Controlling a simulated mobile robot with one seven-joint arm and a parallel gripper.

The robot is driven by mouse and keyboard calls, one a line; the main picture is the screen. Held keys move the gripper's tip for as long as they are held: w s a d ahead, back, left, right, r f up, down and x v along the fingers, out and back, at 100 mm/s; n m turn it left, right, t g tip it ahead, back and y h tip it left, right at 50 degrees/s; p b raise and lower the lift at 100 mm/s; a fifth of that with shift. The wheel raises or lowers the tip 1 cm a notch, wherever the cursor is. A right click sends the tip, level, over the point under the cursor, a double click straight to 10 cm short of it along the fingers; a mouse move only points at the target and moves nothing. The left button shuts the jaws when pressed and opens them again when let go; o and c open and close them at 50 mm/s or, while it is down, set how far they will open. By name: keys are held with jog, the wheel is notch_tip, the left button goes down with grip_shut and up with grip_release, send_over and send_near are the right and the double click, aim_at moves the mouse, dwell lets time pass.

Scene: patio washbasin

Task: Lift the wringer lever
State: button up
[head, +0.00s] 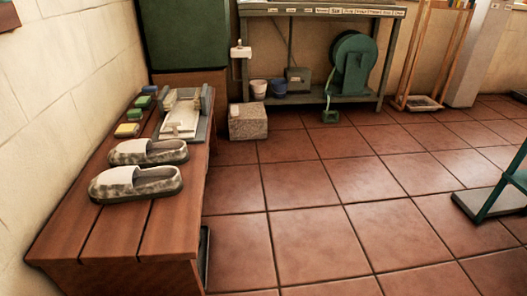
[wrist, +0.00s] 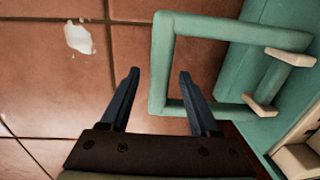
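The wringer lever (wrist: 160,62) shows in the wrist view as a teal square loop of round bar. It joins a teal body (wrist: 262,62) on the right, with pale cream brackets at the joint. My gripper (wrist: 159,76) is open and empty, with two dark fingers pointing up the picture. The loop's lower left corner lies between the fingers in the picture. The right finger overlaps the lower bar and its tip shows inside the loop; the left finger is outside it. I cannot tell whether they touch. My gripper is not in the head view.
In the head view, a wooden bench (head: 117,236) at left bears slippers (head: 137,183), sponges and a tray. A grey block (head: 247,121) stands beyond it. A teal frame (head: 507,190) on a dark plate is cut off at right. The tiled floor (head: 320,190) between is clear.

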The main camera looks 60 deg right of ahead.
grip_shut()
dwell(1.3)
